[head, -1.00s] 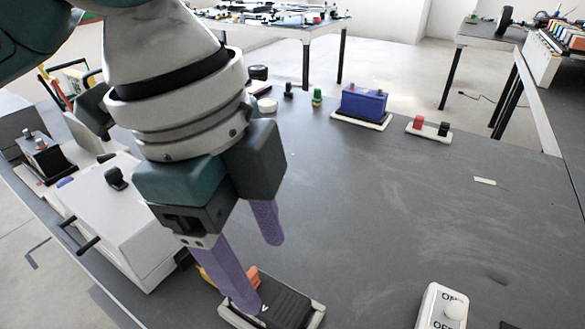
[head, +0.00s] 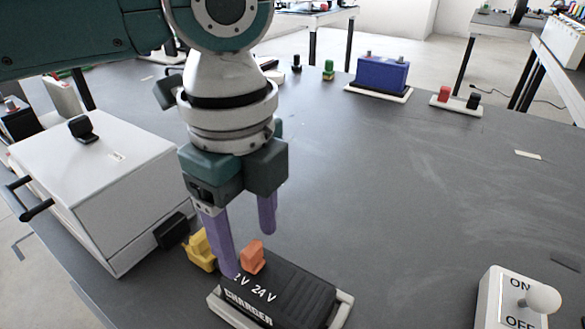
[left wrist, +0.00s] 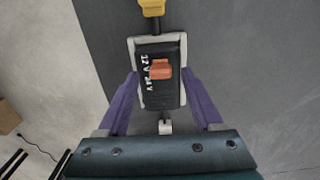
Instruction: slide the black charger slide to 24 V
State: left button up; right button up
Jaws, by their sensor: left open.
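The black charger (head: 305,287) sits in a pale frame on the table at the bottom centre, with white marks 12 V and 24 V. Its orange slide (head: 252,257) stands up beside the 12 V mark. In the left wrist view, the charger (left wrist: 160,98) lies between my fingers, with the orange slide (left wrist: 161,69) near its upper half. My left gripper (head: 248,254) is open, its purple fingers pointing down on either side of the slide. The near finger partly covers the 12 V mark. I cannot tell whether a finger touches anything. My right gripper is not in view.
A yellow connector (head: 200,252) is close to the charger's left end. A white box (head: 95,180) with black handles stands left. A white ON/OFF switch (head: 500,295) is at the lower right. A blue battery (head: 381,76) stands at the back. The table's middle right is mostly clear.

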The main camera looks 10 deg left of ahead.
pick_arm(q)
jog(key=shift+f, duration=0.75)
grip_shut()
dwell(0.9)
